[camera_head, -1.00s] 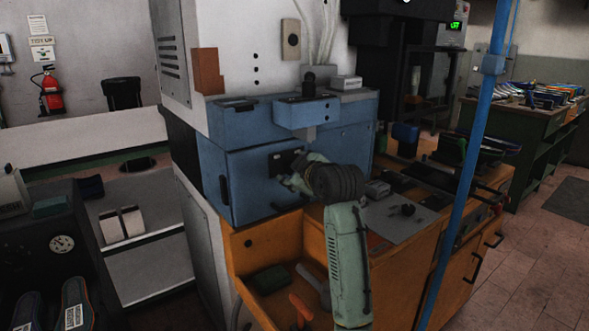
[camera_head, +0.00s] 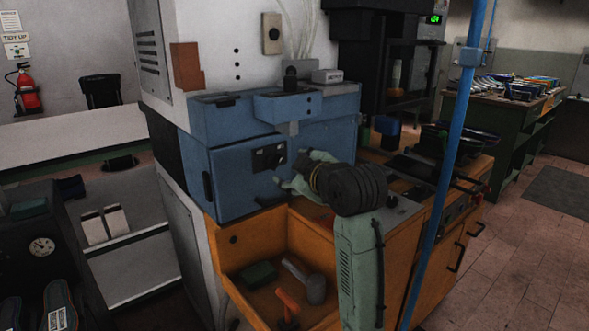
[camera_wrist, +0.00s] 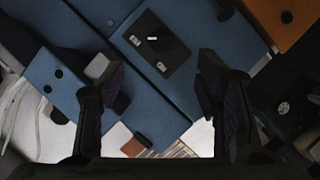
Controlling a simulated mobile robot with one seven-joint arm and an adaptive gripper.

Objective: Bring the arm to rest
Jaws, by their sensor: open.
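My gripper (camera_head: 285,180) is open in front of the blue machine's front face, just right of a small black control panel (camera_head: 269,157). In the wrist view the two dark fingers of my gripper (camera_wrist: 165,100) stand wide apart with nothing between them. The black control panel with its knob also shows in the wrist view (camera_wrist: 152,45), beyond the fingertips and apart from them. My pale green arm reaches up from the lower middle of the head view, over the orange bench.
The blue machine (camera_head: 228,180) stands close ahead. An orange tray (camera_head: 250,255) below holds a mallet (camera_head: 314,287) and an orange-handled tool (camera_head: 287,303). A blue post (camera_head: 452,170) rises right of my arm. Open tiled floor (camera_head: 520,240) lies at the right.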

